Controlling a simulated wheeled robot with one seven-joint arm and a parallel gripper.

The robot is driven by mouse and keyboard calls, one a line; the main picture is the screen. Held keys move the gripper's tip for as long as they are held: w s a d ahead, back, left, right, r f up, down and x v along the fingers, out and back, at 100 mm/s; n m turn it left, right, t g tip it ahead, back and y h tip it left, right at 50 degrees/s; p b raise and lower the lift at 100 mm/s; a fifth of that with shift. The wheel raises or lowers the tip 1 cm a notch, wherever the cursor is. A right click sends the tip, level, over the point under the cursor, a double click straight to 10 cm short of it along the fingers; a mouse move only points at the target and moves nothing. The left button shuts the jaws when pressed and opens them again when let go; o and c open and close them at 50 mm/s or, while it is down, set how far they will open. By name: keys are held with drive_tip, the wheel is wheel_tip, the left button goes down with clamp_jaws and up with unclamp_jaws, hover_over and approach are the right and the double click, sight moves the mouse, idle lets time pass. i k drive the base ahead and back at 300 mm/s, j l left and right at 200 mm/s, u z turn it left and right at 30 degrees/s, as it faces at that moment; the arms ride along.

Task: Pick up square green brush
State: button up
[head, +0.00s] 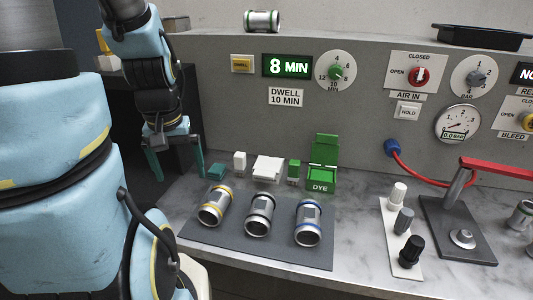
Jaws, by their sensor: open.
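A small flat teal-green block (217,172) lies on the bench at the back left of the row. A small upright green piece with a pale part (293,172) stands left of the green dye box (321,181). Which of these two is the square green brush I cannot tell for sure. My gripper (177,174) points down with its two teal fingers spread, empty, near the bench's left end. It is left of the teal-green block and apart from it, as far as this view shows.
A white block (240,163) and a white cloth (267,168) lie between the green pieces. Three metal cylinders (261,214) lie on a dark mat (206,243) in front. A grey panel with dials rises behind. Bare marble bench (358,228) shows right of the mat.

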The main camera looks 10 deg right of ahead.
sight(294, 165)
drive_tip(key=z, duration=1.1)
drive_tip(key=l+u, duration=0.1)
drive_tip(key=u, duration=0.85)
drive_tip(key=k+l+u, duration=0.1)
drive_tip(key=u, duration=0.9)
drive_tip(key=k+l+u, duration=0.15)
drive_tip(key=k, duration=0.15)
